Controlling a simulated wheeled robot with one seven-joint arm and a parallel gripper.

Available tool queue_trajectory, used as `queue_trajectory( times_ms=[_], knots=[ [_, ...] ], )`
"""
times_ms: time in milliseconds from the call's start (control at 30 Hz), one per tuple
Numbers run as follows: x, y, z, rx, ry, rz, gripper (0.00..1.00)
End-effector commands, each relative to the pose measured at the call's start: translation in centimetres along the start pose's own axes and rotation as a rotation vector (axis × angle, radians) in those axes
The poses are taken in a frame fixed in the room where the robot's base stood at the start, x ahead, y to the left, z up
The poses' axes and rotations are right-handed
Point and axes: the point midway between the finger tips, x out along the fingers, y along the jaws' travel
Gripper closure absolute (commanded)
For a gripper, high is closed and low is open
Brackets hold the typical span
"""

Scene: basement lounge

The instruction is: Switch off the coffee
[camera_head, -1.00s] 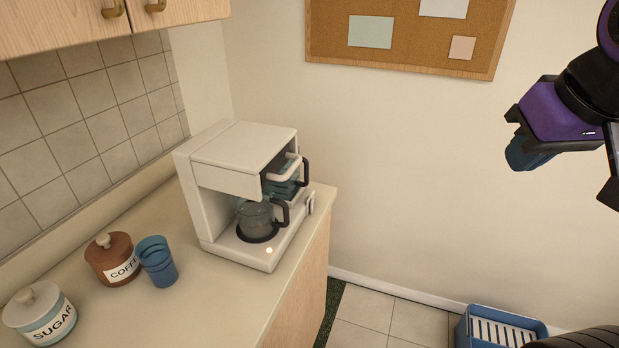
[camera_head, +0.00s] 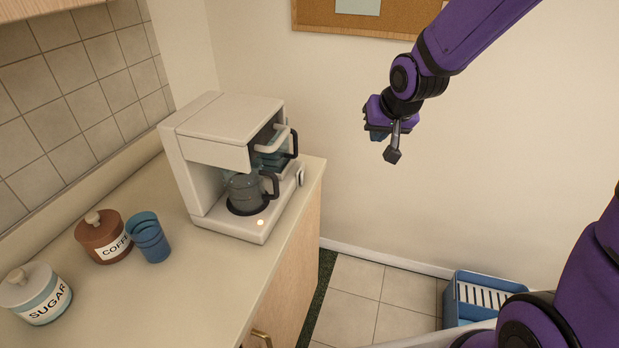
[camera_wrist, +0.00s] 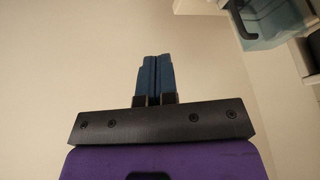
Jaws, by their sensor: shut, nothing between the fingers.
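The white coffee machine (camera_head: 232,118) stands at the end of the counter. A glass carafe (camera_head: 241,190) with a dark handle sits in it on a dark round plate. A small light (camera_head: 260,222) glows on its front base, and a switch-like part (camera_head: 300,177) shows on the base's right side. My gripper (camera_head: 376,133) is in the air to the right of the machine, apart from it, before the wall. In the wrist view its blue fingers (camera_wrist: 153,78) are together and empty. A clear bluish part of the machine (camera_wrist: 280,22) shows at upper right there.
A blue cup (camera_head: 150,238), a brown coffee jar (camera_head: 103,238) and a sugar jar (camera_head: 36,296) stand on the counter (camera_head: 190,285) left of the machine. A blue bin (camera_head: 480,295) stands on the floor by the wall. Air between gripper and machine looks clear.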

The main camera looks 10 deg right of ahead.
Motion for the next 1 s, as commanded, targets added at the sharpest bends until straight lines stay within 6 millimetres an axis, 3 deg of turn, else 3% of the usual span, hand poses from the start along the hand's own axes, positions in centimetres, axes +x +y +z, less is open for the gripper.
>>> queue_trajectory(
  times_ms=[100,400,533,867,1000],
  knots=[
    [4.0,-0.9,0.1,0.033,-0.008,-0.046,1.0],
    [12.3,-3.3,1.1,0.143,-0.006,-0.172,1.0],
    [14.5,-4.0,1.7,0.182,-0.005,-0.21,1.0],
    [16.7,-4.8,1.9,0.207,-0.003,-0.235,1.0],
    [18.6,-5.3,1.9,0.206,-0.004,-0.234,1.0]
  ],
)
